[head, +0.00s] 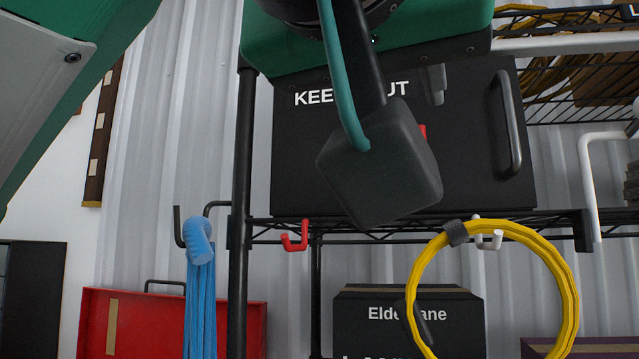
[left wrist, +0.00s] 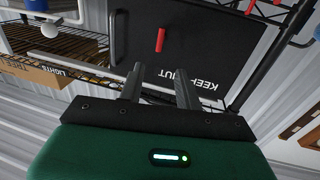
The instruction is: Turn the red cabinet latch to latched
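The black cabinet (head: 310,165) with "KEEP OUT" lettering stands on a wire shelf. Its red latch (head: 423,131) is mostly hidden in the head view behind my wrist parts. In the left wrist view, where the cabinet appears upside down, the latch (left wrist: 160,40) shows as a short red bar, roughly upright on the door. My left gripper (left wrist: 159,69) is open and empty, its two fingers apart and pointing toward the door. The latch lies beyond the fingertips, in line with the gap between them, not held. In the head view a dark finger (head: 434,84) shows. My right gripper is not in view.
A black handle (head: 509,122) stands out at the door's right side. Below the shelf are a red hook (head: 295,237), a white hook (head: 489,240) with a yellow hose loop (head: 566,290), and a blue rope (head: 200,290). A black post (head: 242,170) stands left of the cabinet.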

